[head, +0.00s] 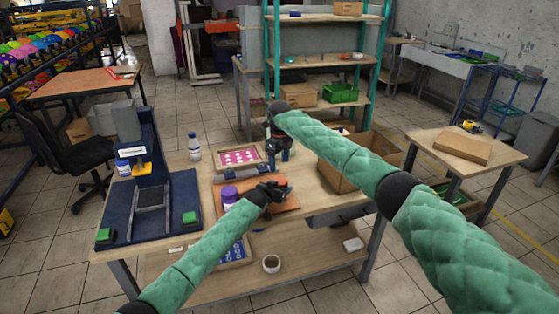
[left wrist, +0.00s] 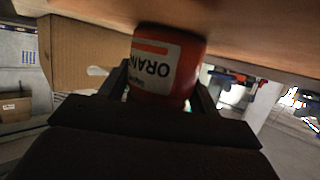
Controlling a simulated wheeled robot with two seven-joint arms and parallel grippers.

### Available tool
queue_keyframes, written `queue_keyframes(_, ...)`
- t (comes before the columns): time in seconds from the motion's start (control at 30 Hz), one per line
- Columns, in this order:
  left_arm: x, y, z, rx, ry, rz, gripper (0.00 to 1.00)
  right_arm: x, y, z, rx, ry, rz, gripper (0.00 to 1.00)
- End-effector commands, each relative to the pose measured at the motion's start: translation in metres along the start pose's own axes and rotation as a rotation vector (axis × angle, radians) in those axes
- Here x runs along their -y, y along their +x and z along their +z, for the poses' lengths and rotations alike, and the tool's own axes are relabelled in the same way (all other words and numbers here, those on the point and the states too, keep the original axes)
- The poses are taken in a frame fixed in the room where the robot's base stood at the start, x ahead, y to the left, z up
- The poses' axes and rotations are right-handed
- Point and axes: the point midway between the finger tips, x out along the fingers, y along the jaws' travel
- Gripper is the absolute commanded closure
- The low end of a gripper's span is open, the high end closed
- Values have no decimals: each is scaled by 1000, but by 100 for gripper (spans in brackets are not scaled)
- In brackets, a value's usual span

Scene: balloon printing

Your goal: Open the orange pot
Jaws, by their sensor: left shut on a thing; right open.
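The orange pot (left wrist: 165,65) shows in the left wrist view, with a white label whose letters read "ORAN" upside down. My left gripper (left wrist: 160,92) is shut on its side, one finger on each side of the pot. The pot is at or close to the wooden table top; I cannot tell whether it touches. In the head view my left gripper (head: 270,190) is over the front middle of the table, and the pot is largely hidden there. My right gripper (head: 278,152) is open and empty, farther back above the table. I cannot make out the lid clearly.
A purple pot (head: 229,195) stands just left of my left gripper. A framed pink-dotted screen (head: 239,157) lies behind. A blue printing machine (head: 150,195) fills the table's left side, with a bottle (head: 194,147) nearby. A cardboard box (head: 345,177) is at the right.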

Motion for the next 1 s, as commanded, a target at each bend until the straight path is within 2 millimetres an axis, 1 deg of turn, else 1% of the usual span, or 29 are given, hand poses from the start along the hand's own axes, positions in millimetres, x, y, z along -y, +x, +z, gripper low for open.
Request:
queue_keyframes(0.1,0,0,0,-1,0,0,100,0,0,0,0,170,0,32)
queue_keyframes(1.0,0,0,-1,-1,0,0,100,0,-2,0,0,1490,0,32)
